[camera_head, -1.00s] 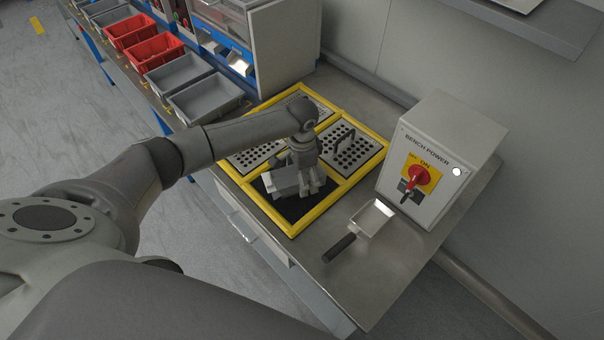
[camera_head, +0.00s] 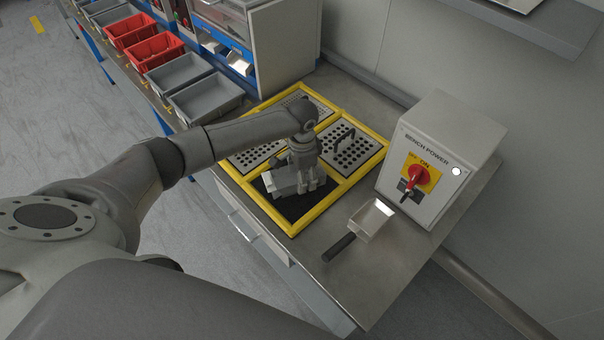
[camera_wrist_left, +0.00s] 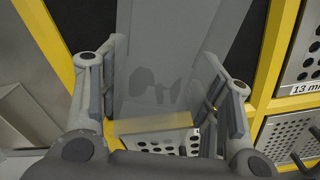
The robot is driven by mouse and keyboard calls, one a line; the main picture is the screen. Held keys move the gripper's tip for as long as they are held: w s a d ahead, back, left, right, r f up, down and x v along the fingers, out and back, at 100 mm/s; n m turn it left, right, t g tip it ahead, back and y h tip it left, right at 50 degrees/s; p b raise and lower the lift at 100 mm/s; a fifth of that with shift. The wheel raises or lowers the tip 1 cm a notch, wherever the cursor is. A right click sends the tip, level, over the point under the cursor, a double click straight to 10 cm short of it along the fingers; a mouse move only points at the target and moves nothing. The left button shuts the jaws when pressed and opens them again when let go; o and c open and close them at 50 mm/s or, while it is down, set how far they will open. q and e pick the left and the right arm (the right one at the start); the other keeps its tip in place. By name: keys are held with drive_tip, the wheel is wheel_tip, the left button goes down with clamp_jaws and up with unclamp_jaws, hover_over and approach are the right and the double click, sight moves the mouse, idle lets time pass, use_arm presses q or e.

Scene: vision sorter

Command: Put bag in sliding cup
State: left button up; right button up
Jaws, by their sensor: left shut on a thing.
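My left gripper (camera_head: 308,190) points down over the black panel (camera_head: 322,203) in the front section of the yellow frame on the bench. In the left wrist view its two fingers (camera_wrist_left: 163,60) are on either side of a flat, smooth grey thing (camera_wrist_left: 150,35), and they are shut on it. It looks like the bag, though its whole outline is not clear. A small metal cup (camera_head: 240,66) sticks out at the front of the sorting machine at the back; I cannot tell if it is the sliding cup. My right gripper is not in view.
Perforated plates (camera_head: 366,149) fill other sections of the yellow frame (camera_head: 343,191). A metal scoop (camera_head: 371,220) with a dark handle lies right of it, before the bench power box (camera_head: 431,165). Red bins (camera_head: 154,51) and grey bins (camera_head: 205,98) stand at the back left.

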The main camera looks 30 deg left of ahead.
use_arm(q)
drive_tip(key=shift+r, duration=0.1)
wheel_tip(320, 180, up, 4)
drive_tip(key=shift+f, duration=0.15)
drive_tip(key=s+d+r+n, duration=0.3)
drive_tip(key=s+r+n, duration=0.1)
drive_tip(key=s+r, duration=0.4)
drive_tip(key=s+d+r+n, duration=0.3)
drive_tip(key=s+r+n, duration=0.1)
drive_tip(key=s+r, duration=0.3)
drive_tip(key=shift+s+d+r+b, duration=0.2)
drive_tip(key=shift+s+r+b, duration=0.15)
drive_tip(key=shift+r, duration=0.85)
drive_tip(key=shift+w, duration=0.1)
